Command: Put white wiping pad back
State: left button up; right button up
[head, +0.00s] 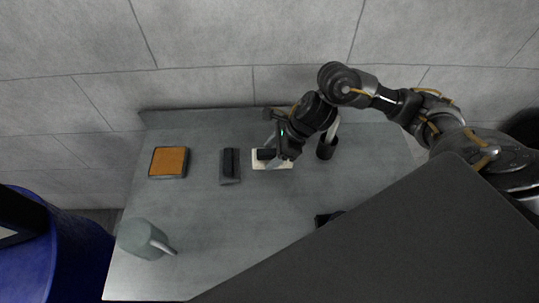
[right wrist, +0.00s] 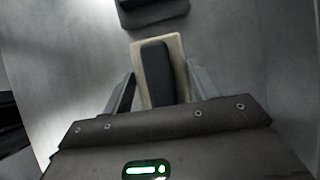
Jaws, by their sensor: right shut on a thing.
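The white wiping pad (head: 286,164) is a pale block with a black handle, at the back middle of the grey table in the head view. My right gripper (head: 272,153) is over it and shut on it. In the right wrist view the pad (right wrist: 174,47) points away between the two fingers of the gripper (right wrist: 160,88), its black handle along the middle. I cannot tell whether the pad touches the table. My left gripper is not in view.
A dark grey block with a black handle (head: 229,167) lies left of the pad. Farther left is an orange-topped square (head: 168,162). A black holder (head: 327,149) stands right of my gripper.

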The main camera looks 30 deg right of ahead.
aim_at(272, 158)
jog(key=f, duration=0.1)
jog(key=f+p, duration=0.1)
jog(key=f, duration=0.1)
jog(key=shift+w+d+f, duration=0.15)
jog(key=shift+w, duration=0.05)
jog(key=shift+f, duration=0.2)
jog(key=shift+f, duration=0.2)
jog(key=o, duration=0.9)
jog(key=shift+o, duration=0.2)
jog(key=shift+r, duration=0.15)
